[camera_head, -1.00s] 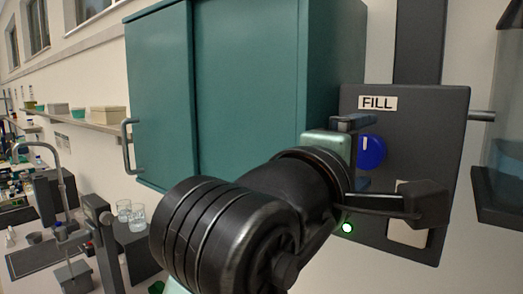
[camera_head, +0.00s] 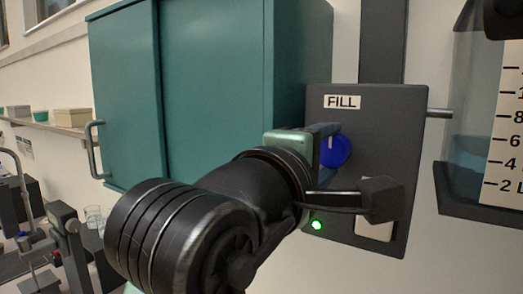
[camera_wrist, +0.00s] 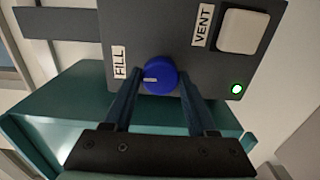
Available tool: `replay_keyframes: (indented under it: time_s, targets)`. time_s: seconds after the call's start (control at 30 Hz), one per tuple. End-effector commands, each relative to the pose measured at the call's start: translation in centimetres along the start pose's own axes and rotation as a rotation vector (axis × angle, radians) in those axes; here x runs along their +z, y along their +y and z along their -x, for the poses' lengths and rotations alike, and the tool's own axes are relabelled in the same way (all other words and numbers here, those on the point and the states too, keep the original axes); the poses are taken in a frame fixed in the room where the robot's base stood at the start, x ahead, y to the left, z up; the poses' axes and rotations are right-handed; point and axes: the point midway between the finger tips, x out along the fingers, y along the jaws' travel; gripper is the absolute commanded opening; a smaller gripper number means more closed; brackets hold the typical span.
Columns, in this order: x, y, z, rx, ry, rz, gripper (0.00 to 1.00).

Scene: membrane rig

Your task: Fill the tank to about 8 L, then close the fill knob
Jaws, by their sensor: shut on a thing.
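The blue fill knob (camera_head: 340,151) sits on a dark grey panel (camera_head: 390,115) under a FILL label (camera_head: 342,102). Its white pointer line points up, toward the label; the knob also shows in the wrist view (camera_wrist: 160,76). My gripper (camera_wrist: 158,84) is shut on the knob, with one finger on each side. In the head view my wrist hides part of the panel. The tank (camera_head: 462,160) stands at the right, partly cut off, with a scale (camera_head: 505,135) starting at 2 L. Darker, bluish water shows low in it, seemingly near the 4 mark; the exact level is unclear.
A green cabinet (camera_head: 215,85) stands close left of the panel. A pale VENT button (camera_wrist: 243,31) and a lit green lamp (camera_head: 317,225) are on the panel. A pipe (camera_head: 440,113) runs from the panel toward the tank.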

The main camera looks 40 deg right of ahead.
Motion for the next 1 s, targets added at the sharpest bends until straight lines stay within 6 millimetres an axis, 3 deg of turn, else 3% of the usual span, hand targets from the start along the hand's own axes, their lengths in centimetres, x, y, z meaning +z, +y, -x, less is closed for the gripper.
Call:
replay_keyframes:
  time_s: [0.47,1.0]
  targets:
    - [0.01,0.04,-0.01,-0.001,-0.001,0.009,0.08]
    - [0.05,0.18,-0.02,-0.002,-0.002,0.195,0.08]
